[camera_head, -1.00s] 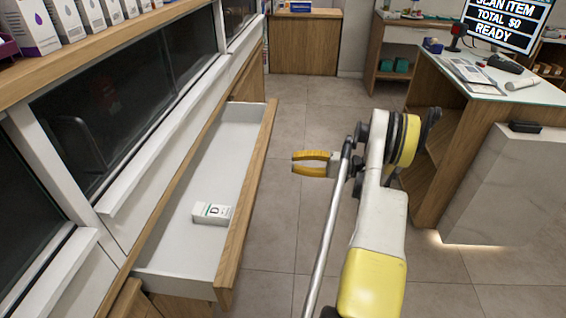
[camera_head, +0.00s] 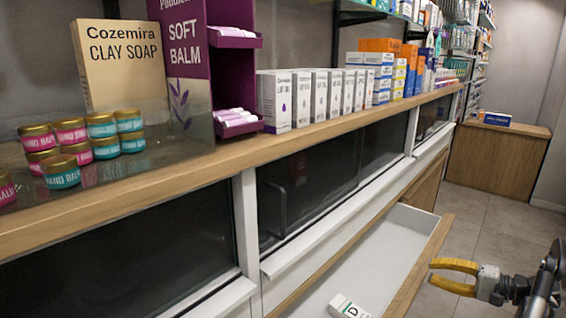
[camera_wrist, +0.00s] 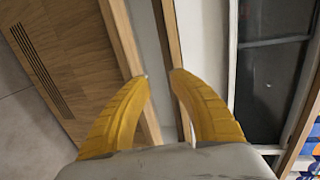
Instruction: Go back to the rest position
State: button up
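My gripper (camera_head: 432,272) is at the lower right of the head view, in front of the pulled-out drawer (camera_head: 382,252). Its two yellow fingers are apart with nothing between them. The wrist view shows the empty gap between the fingertips (camera_wrist: 160,75), with wood and white panels behind it. My arm runs off the right edge of the head view. A white box marked D (camera_head: 345,308) lies in the drawer, cut off by the bottom edge.
A long wooden shelf (camera_head: 205,172) on the left holds jars (camera_head: 103,128), a purple balm stand (camera_head: 182,65) and white cartons (camera_head: 275,98). A wooden counter (camera_head: 497,160) stands at the back right. Floor (camera_head: 488,222) shows between drawer and counter.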

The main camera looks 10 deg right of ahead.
jog(key=a+r+n+g+h, duration=0.1)
jog(key=a+r+g+h, duration=0.3)
jog(key=a, duration=0.7)
jog(key=a+r+n+g+y, duration=0.15)
jog(key=a+r, duration=0.35)
jog(key=a, duration=0.5)
jog(key=s+a+n+h, duration=0.3)
jog(key=s+a, duration=0.4)
jog(key=s, duration=0.3)
jog(key=s+a+r+n+h, duration=0.1)
jog(key=s+a+n+h, duration=0.3)
jog(key=s+a, duration=0.3)
jog(key=s, duration=0.2)
jog(key=shift+s+n+t, duration=0.35)
jog(key=shift+s, duration=0.05)
